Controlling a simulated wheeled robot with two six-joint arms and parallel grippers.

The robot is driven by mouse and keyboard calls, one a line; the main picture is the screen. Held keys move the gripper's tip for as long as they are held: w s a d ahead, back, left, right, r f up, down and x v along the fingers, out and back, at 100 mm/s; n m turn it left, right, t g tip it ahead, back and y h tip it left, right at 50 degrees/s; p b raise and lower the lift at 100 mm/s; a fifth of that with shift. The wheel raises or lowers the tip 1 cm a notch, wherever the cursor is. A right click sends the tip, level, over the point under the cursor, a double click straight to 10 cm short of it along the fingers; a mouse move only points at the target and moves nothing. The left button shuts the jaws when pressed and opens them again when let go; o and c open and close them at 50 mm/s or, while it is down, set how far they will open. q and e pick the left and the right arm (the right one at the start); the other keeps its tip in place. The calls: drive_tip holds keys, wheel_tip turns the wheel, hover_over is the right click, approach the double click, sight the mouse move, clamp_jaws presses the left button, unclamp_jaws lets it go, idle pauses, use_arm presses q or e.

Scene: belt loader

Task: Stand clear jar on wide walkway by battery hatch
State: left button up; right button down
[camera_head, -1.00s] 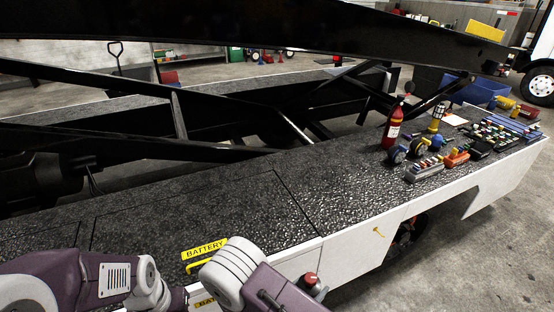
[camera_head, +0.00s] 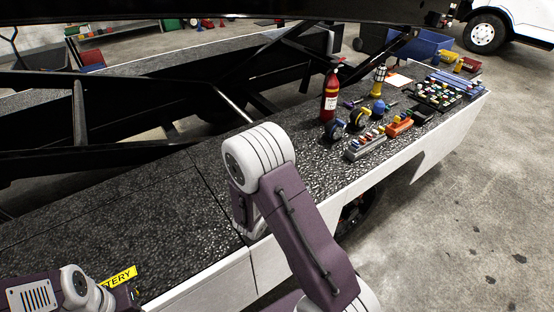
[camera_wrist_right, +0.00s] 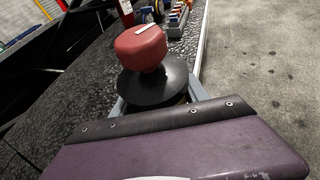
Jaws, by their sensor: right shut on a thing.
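The wide walkway (camera_head: 130,225) is a dark, rough deck with a white side. A yellow battery label (camera_head: 118,278) shows at its near edge, lower left, partly hidden by my left arm. A seam crosses the deck to its right. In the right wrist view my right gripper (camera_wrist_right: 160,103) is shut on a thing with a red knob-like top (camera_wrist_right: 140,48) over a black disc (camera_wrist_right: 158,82). Its lower part is hidden, and I cannot tell whether it is the clear jar. I see no other clear jar. My left gripper is out of view.
A red extinguisher (camera_head: 330,97), a yellow-and-black lamp-like item (camera_head: 379,79), wheeled items and trays of small parts stand on the walkway's right end. Black lift beams (camera_head: 130,115) run behind it. The deck between label and extinguisher looks clear apart from my right arm.

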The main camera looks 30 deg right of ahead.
drive_tip(key=w+f, duration=0.2)
drive_tip(key=w, duration=0.2)
drive_tip(key=w+f, duration=0.2)
drive_tip(key=w, duration=0.1)
drive_tip(key=w+f, duration=0.2)
drive_tip(key=w, duration=0.2)
drive_tip(key=shift+w+a+f+p, duration=0.15)
drive_tip(key=shift+w+a+p, duration=0.15)
drive_tip(key=shift+a+p, duration=0.1)
wheel_tip(320, 180, down, 3)
drive_tip(key=shift+f, duration=0.5)
drive_tip(key=shift+f, duration=0.15)
drive_tip(key=c, duration=0.6)
unclamp_jaws()
